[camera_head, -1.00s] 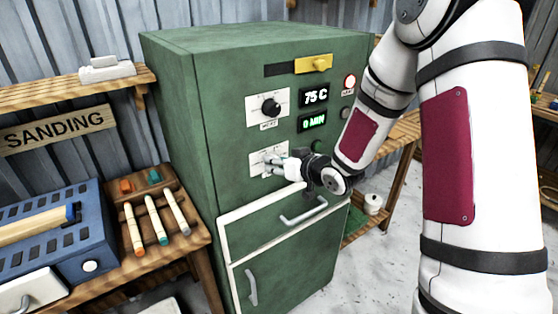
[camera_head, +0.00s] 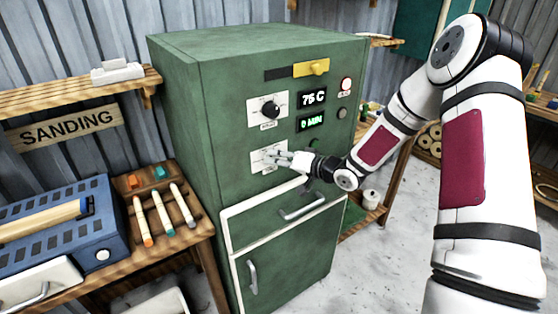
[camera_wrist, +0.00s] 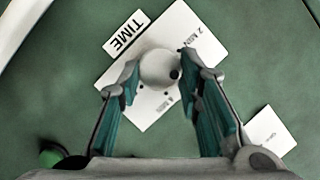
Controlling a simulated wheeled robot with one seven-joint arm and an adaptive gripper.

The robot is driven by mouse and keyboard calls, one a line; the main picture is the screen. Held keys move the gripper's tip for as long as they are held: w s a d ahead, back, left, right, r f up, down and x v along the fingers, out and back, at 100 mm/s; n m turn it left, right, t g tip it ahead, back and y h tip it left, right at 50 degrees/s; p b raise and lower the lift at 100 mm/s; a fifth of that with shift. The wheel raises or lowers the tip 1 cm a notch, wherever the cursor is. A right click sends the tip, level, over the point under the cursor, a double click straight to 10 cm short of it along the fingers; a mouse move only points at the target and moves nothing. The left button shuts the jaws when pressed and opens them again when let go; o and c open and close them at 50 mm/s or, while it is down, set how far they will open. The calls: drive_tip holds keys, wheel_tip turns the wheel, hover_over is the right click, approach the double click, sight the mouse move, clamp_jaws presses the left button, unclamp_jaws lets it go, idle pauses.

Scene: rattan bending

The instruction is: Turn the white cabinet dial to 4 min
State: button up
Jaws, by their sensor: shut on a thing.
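The green cabinet (camera_head: 180,120) has a white TIME plate (camera_wrist: 188,32) on its front. The white dial (camera_wrist: 160,68) sits on that plate, with a black dot on its lower right as the wrist view shows it. The plate has 2 MIN and 4 MIN marks. My gripper (camera_wrist: 159,70) is shut on the dial, one finger on each side. In the head view my gripper (camera_head: 278,157) is at the lower plate and mostly hides the dial. The time display (camera_head: 311,123) reads 0 MIN.
A black dial (camera_head: 270,110) sits above, beside a display (camera_head: 312,99) reading 75 C. A wooden bench (camera_head: 195,235) with tools stands at left.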

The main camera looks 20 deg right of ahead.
idle(0.4)
drive_tip(key=o, duration=1.1)
drive_tip(key=shift+o, duration=0.2)
drive_tip(key=shift+d, duration=0.1)
drive_tip(key=v, duration=1.2)
drive_tip(key=shift+f, duration=0.1)
